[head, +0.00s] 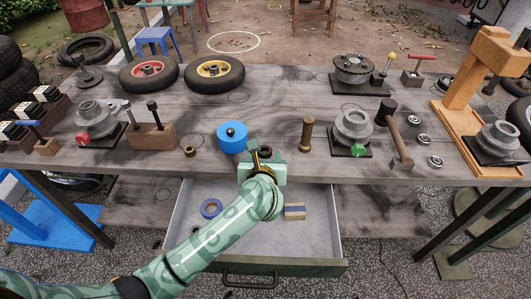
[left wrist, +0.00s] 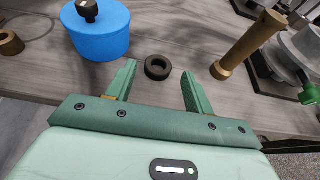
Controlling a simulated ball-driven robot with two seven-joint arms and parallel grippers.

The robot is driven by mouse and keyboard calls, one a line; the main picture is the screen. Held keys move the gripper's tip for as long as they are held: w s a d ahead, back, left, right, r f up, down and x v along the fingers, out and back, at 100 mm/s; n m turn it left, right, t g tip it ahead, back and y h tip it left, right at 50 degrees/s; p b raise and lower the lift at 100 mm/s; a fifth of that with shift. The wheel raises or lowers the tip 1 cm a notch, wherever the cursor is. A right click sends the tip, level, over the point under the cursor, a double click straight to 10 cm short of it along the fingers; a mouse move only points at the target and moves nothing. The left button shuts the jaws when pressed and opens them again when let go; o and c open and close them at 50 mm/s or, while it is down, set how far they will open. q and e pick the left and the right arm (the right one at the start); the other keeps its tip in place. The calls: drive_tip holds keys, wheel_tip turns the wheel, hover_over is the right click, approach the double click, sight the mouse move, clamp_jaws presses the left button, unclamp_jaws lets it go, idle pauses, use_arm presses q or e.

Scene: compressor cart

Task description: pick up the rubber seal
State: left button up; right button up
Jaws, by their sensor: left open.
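The rubber seal looks to be the small thick black ring (left wrist: 158,67) lying flat on the grey wooden bench in the left wrist view. It shows small and partly covered by my gripper in the head view (head: 266,149). My left gripper (head: 262,157) is open and empty above the bench's front edge. In the left wrist view its two green fingers stand either side of the ring in the picture, with a gap to each. The height of the fingertips over the bench is hard to tell. My right gripper is not in view.
A blue tin (head: 231,137) stands left of the ring and a brass pin (head: 307,134) stands to its right. A brass nut (head: 190,151) lies farther left. Below, an open drawer (head: 320,228) holds a blue ring (head: 211,208) and a striped block (head: 294,211).

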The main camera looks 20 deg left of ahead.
sight(265, 148)
use_arm(q)
drive_tip(key=w+f, duration=0.1)
drive_tip(key=w+f+b, duration=0.1)
drive_tip(key=shift+w+a+f, duration=0.1)
drive_tip(key=shift+w+a, duration=0.2)
drive_tip(key=shift+a, duration=0.1)
drive_tip(key=shift+w+a+f, duration=0.1)
drive_tip(key=shift+w, duration=0.25)
drive_tip(key=c, duration=1)
drive_tip(key=shift+r, duration=0.2)
